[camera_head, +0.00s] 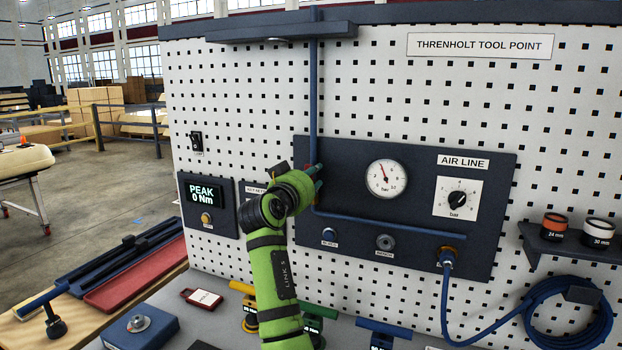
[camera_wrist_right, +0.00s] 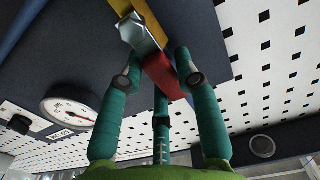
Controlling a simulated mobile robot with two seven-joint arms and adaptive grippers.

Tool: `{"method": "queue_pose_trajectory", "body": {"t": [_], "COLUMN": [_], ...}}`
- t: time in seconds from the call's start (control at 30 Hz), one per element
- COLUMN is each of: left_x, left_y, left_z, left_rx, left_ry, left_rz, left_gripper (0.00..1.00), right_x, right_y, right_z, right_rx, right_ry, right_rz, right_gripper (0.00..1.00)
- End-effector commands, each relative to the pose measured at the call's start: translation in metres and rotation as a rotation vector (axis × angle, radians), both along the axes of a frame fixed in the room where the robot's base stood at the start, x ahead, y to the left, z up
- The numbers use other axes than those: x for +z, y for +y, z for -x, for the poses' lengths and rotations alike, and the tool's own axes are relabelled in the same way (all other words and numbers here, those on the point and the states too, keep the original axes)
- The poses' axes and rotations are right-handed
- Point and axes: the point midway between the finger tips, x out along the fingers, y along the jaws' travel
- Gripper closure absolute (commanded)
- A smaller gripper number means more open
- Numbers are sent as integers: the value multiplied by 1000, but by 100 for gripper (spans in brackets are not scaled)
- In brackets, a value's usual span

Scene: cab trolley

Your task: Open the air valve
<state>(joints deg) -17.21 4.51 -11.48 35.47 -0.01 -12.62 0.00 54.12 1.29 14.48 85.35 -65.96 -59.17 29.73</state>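The air valve shows in the right wrist view as a red handle (camera_wrist_right: 163,77) on a brass body (camera_wrist_right: 150,22) with a pale metal nut. In the head view my right gripper (camera_head: 317,180) is at the blue pipe (camera_head: 313,90) on the left of the dark air line panel (camera_head: 480,215), and mostly hides the valve. In the wrist view the teal fingers of my right gripper (camera_wrist_right: 158,80) stand apart around the red handle, one on each side and one below. A gap shows on the left side; contact on the right is unclear. My left gripper is not in view.
A pressure gauge (camera_head: 386,179) and a black dial (camera_head: 457,199) are right of the gripper. A blue hose (camera_head: 540,290) hangs coiled at lower right. A peak display (camera_head: 208,194) is on the left.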

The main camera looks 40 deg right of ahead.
Motion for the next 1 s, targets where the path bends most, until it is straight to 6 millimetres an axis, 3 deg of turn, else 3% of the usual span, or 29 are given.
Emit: {"method": "queue_pose_trajectory", "body": {"t": [0.47,1.0], "left_x": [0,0], "left_y": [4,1], "left_z": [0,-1], "left_rx": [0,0], "left_ry": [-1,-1], "left_rz": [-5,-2], "left_gripper": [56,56], "right_x": [-1,-1], "right_y": [7,96], "right_z": [2,48], "right_rx": [3,3], "right_ry": [-4,-3], "right_rz": [-5,-3], "right_gripper": [46,46]}}
